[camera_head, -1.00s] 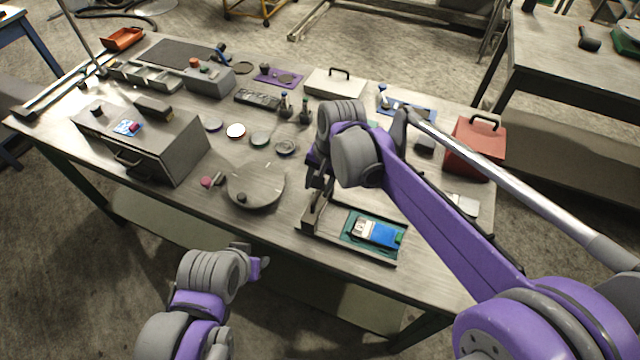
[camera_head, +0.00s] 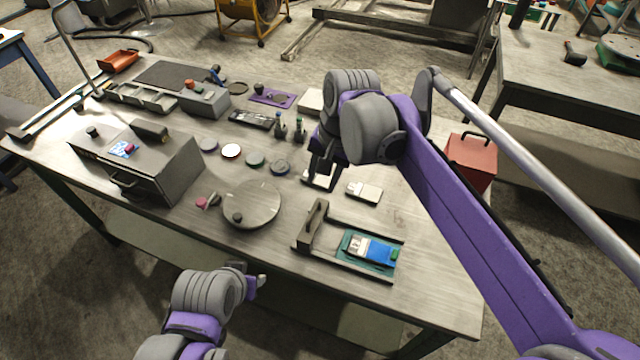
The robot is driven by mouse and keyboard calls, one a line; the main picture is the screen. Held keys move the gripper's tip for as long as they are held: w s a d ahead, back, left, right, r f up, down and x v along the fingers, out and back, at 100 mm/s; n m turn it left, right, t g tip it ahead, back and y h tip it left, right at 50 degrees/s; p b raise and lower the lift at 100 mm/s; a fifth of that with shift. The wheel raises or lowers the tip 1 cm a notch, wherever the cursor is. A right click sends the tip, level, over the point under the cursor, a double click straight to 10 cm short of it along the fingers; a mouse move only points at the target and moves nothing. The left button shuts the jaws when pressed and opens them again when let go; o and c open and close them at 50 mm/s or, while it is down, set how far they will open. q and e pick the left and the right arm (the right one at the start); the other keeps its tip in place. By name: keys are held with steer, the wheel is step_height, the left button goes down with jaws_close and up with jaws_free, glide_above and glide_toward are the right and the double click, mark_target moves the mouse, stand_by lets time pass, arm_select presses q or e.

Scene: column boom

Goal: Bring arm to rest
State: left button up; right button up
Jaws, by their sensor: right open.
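My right gripper (camera_head: 320,178) hangs above the middle of the workbench (camera_head: 300,300), jaws pointing down and apart. A small light plate shows just behind its fingertips; I cannot tell whether they touch it. My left gripper (camera_head: 256,279) is low in front of the bench's near edge, seen from above; its jaws are too small and angled to read. My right arm (camera_head: 470,220) reaches in from the lower right and covers part of the bench's right side.
A grey tray (camera_head: 402,245) with a blue-and-white item (camera_head: 372,249), a light block (camera_head: 364,191), a round plate (camera_head: 252,203) and a grey drawer box (camera_head: 170,172) stand nearby. A red box (camera_head: 470,160) is at the right. Floor shows in front of the bench.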

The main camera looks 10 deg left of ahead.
steer(key=shift+d, duration=0.1)
stand_by(0.4)
steer(key=s+d+f+n+t+h, duration=0.1)
steer(key=s+d+f+t, duration=0.1)
steer(key=s+d+f, duration=0.4)
steer(key=s+d+f+n+t+h, duration=0.1)
steer(key=s+d+f+n+t, duration=0.1)
steer(key=s+d+f, duration=0.5)
steer(key=s+d+t, duration=0.1)
steer(key=s+d, duration=0.3)
steer(key=d, duration=0.4)
steer(key=shift+s+d, duration=0.3)
steer(key=shift+s, duration=0.1)
stand_by(0.6)
